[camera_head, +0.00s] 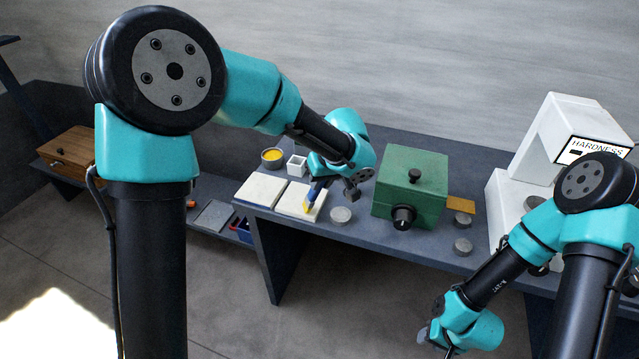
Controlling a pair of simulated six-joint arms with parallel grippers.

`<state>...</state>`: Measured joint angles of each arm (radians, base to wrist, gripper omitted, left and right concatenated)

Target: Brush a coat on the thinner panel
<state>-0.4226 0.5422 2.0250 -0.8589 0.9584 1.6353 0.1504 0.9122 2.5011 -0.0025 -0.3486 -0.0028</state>
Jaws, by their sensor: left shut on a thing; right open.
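Two pale square panels lie side by side at the left end of the bench: a left panel (260,190) and a right panel (292,201). I cannot tell which is thinner. A round pot of yellow paint (272,156) stands behind the panels. My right gripper (436,338) is open and empty, low in front of the bench.
A white square cup (297,164) stands beside the pot. A green box (409,187) with knobs, several grey discs (341,215) and a white hardness tester (567,138) stand to the right. A wooden box (70,153) sits far left.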

